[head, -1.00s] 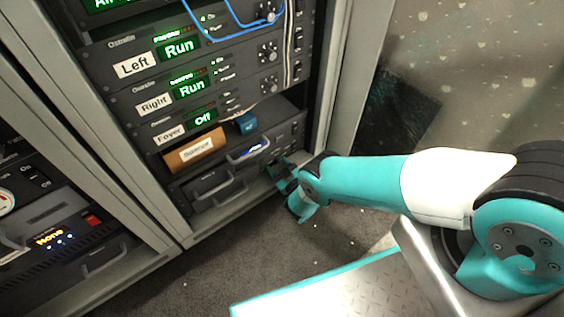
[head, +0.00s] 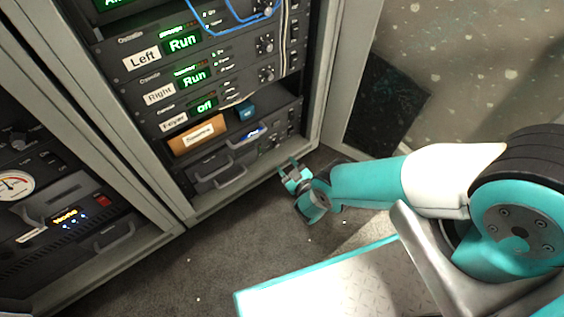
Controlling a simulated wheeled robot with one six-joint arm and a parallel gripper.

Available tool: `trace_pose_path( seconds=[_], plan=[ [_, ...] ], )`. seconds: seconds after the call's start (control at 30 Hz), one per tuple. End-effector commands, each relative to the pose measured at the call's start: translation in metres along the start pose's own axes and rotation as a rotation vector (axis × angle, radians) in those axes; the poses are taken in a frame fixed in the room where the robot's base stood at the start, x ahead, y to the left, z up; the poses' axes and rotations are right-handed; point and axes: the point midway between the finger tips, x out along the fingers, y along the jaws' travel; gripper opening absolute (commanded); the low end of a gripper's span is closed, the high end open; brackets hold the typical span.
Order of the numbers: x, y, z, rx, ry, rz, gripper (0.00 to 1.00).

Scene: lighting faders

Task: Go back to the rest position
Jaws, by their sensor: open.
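My gripper (head: 287,176) is at the end of my teal and white arm, low in front of the rack (head: 318,130). Its jaws are open, and I see nothing between them. It is apart from the rack's lower drawers. The units marked Left (head: 143,59) and Right (head: 159,93) show "Run" in green. The unit marked Foyer (head: 174,122) shows "Off".
A shelf in the rack holds an orange-brown labelled box (head: 197,136) and a small blue item (head: 246,112). Drawers with handles (head: 222,177) sit below. A second rack with a dial (head: 14,188) stands at left. Grey floor (head: 190,255) in front is clear.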

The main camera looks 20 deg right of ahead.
Motion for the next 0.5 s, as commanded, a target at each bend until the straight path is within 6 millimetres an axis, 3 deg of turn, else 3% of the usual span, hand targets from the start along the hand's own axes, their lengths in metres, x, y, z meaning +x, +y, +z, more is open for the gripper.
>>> trace_pose_path(
  seconds=[0.5],
  plan=[
    [-0.0021,0.0050,-0.0015,-0.006,-0.005,0.007,0.47]
  ],
)
